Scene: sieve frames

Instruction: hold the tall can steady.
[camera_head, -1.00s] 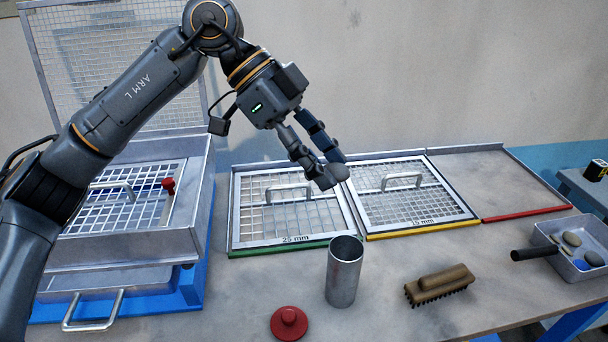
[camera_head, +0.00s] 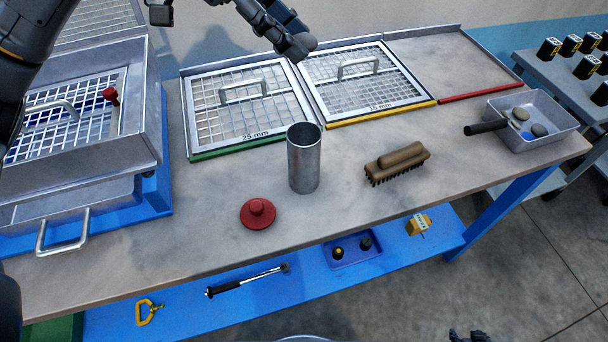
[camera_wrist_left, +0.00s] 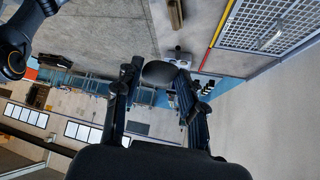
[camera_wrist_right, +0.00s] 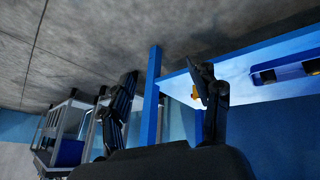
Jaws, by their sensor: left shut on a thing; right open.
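The tall can (camera_head: 304,165) is a grey metal cylinder with an open top. It stands upright on the bench in the head view, and neither gripper touches it. My left gripper (camera_head: 294,45) is above the far side of the bench, up beyond the can. It is shut on a grey stone (camera_head: 307,42), which also shows as a dark round shape in the left wrist view (camera_wrist_left: 158,72). My right gripper (camera_wrist_right: 165,90) is open and empty in the right wrist view. Only dark tips of it (camera_head: 468,336) show at the bottom of the head view, low by the floor.
A red knobbed lid (camera_head: 258,214) lies left of the can and a brush (camera_head: 397,164) lies right of it. Sieve frames (camera_head: 250,104) line the back. A scoop pan (camera_head: 545,118) holding stones sits at the right. A blue shelf (camera_head: 300,290) runs below the bench.

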